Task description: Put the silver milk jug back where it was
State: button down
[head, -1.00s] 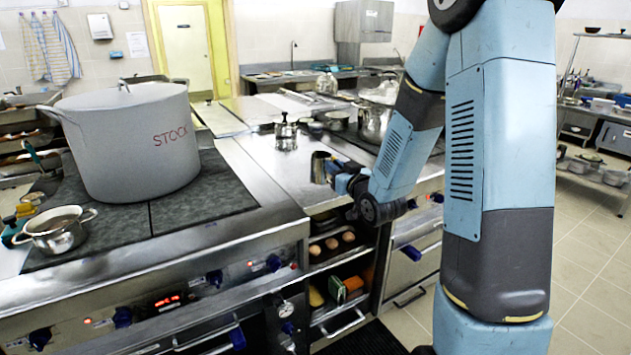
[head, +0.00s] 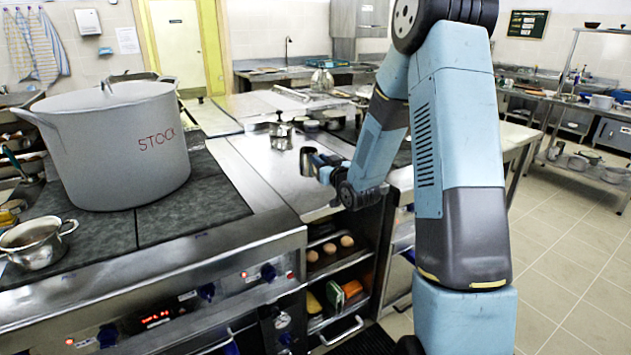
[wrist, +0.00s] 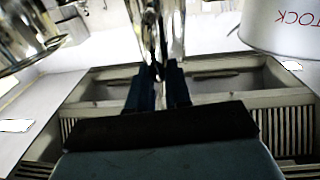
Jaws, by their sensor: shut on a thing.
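The silver milk jug (wrist: 174,32) shows as a shiny upright shape at the top middle of the wrist view. My gripper (wrist: 158,75) is shut on it, with a dark finger on each side. In the head view the jug (head: 305,160) looks small and dark, partly hidden by my gripper (head: 318,166). It is over the steel counter (head: 262,170), right of the stockpot. I cannot tell whether its base touches the counter.
A large grey stockpot (head: 120,150) stands on the dark hob at left, with a small pan (head: 35,245) in front. A silver lidded pot (head: 281,134) stands just behind the jug. Open shelves with eggs (head: 330,248) are below the counter. Bare steel lies left of the jug.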

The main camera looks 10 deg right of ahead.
jog(key=w+f, duration=0.1)
jog(key=f, duration=0.2)
jog(key=w+f, duration=0.2)
jog(key=f, duration=0.1)
jog(key=w+f, duration=0.2)
jog(key=f, duration=0.1)
jog(key=shift+w+d+f, duration=0.1)
jog(key=shift+w+d, duration=0.1)
jog(key=shift+d, duration=0.05)
jog(key=c, duration=1.1)
grip_release()
jog(key=shift+o, duration=0.2)
jog(key=shift+s, duration=0.1)
